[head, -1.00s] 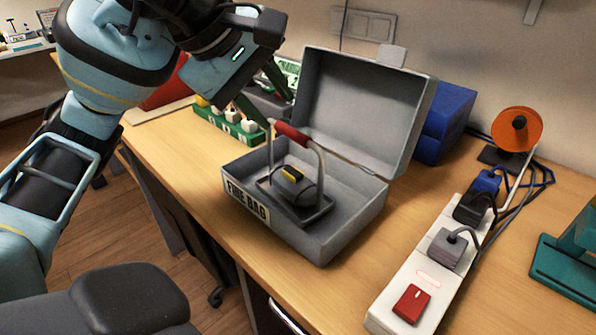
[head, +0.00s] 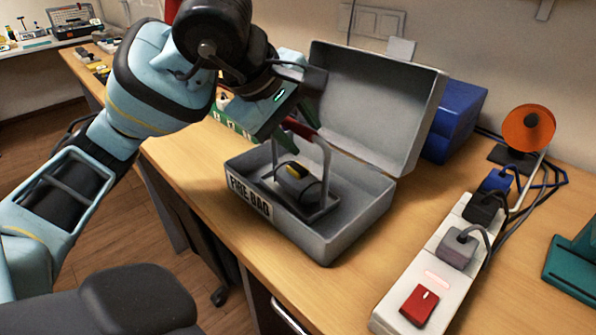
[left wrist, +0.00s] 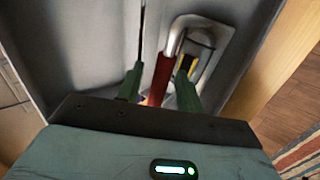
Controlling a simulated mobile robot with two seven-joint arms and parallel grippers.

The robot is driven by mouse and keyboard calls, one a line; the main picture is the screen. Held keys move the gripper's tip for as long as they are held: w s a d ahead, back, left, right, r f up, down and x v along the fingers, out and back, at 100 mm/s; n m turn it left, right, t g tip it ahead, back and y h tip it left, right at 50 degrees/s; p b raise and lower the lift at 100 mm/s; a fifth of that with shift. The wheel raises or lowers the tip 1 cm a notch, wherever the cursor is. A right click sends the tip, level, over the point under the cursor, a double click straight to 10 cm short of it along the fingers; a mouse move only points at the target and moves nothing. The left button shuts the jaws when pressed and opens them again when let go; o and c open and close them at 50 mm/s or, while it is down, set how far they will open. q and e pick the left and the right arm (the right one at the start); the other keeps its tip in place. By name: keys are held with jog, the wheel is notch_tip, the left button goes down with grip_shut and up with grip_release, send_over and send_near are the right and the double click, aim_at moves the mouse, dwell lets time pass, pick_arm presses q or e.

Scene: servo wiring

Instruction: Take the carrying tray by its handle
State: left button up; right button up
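The carrying tray (head: 322,213) sits inside the open grey metal box (head: 335,246) and holds a dark grey object with a yellow patch (head: 297,180). Its metal loop handle has a red grip (head: 299,128), partly covered by my gripper in the head view. My left gripper (head: 292,126) is at the handle from above. In the left wrist view, the red grip (left wrist: 159,80) lies between the two green fingers (left wrist: 160,88). The fingers stand apart with gaps beside the grip, so the gripper looks open. My right gripper is not in view.
The box's raised lid (head: 375,110) stands behind the tray, and its walls surround it. A blue case (head: 456,120) stands behind the box. A power strip (head: 437,268) with plugs and a red switch lies to the right, near an orange spool (head: 528,128). A dark chair (head: 120,300) is in front.

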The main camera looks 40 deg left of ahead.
pick_arm(q)
jog(key=shift+c, duration=0.2)
grip_shut()
jog(key=shift+r, duration=0.1)
